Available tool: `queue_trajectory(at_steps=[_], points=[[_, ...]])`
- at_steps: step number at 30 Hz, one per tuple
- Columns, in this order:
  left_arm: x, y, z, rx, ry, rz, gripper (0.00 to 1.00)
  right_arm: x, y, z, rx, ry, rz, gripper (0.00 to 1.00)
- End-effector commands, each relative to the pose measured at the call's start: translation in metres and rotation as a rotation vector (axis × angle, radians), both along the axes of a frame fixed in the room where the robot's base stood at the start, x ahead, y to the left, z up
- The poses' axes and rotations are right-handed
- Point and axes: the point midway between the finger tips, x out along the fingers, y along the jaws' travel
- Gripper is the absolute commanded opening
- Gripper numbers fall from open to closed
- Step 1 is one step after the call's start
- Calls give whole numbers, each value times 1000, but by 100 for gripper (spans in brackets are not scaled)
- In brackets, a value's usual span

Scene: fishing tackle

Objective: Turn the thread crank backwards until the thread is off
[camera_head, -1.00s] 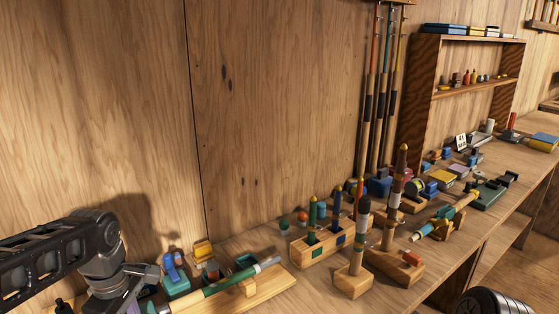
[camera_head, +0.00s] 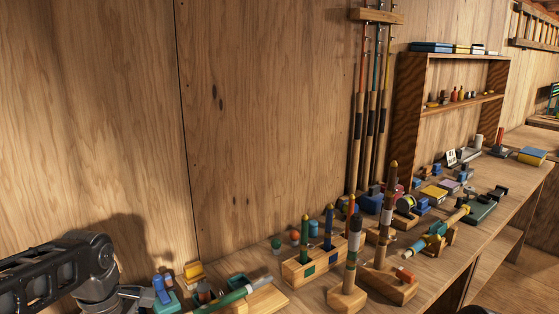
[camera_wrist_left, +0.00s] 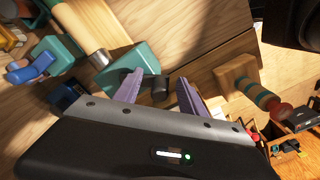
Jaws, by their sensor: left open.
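In the left wrist view my left gripper (camera_wrist_left: 158,84) is open, its two purple fingers apart. A short dark cylinder (camera_wrist_left: 162,87) shows between the fingertips; whether they touch it I cannot tell. It is beside a teal block (camera_wrist_left: 128,66). I cannot tell for sure which part is the thread crank, and I make out no thread. A teal piece with a blue handle (camera_wrist_left: 32,68) stands to the left; it looks like the blue-topped piece (camera_head: 163,290) in the head view. A green rod section with a pale end (camera_head: 232,296) lies beside it at the bottom edge.
A wooden block with upright floats (camera_head: 312,262) and two stands with upright handles (camera_head: 350,285) (camera_head: 388,280) are to the right on the bench. A reel and boxes crowd farther back. Tall rods (camera_head: 370,110) lean on the wall by a shelf (camera_head: 410,120).

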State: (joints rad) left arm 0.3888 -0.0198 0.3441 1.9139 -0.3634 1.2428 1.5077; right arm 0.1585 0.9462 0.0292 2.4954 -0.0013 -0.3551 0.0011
Motion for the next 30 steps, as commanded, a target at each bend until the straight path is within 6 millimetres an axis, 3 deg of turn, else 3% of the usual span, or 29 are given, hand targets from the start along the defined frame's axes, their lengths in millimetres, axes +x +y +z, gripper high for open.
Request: queue_trajectory(at_steps=[5, 21, 30], points=[[0, 1, 4, 2, -1, 2, 55, 0, 0, 4, 0, 0, 0, 36], [0, 1, 69, 2, -3, 1, 55, 0, 0, 54, 0, 0, 0, 36], [0, 1, 71, 2, -2, 2, 55, 0, 0, 54, 0, 0, 0, 36]])
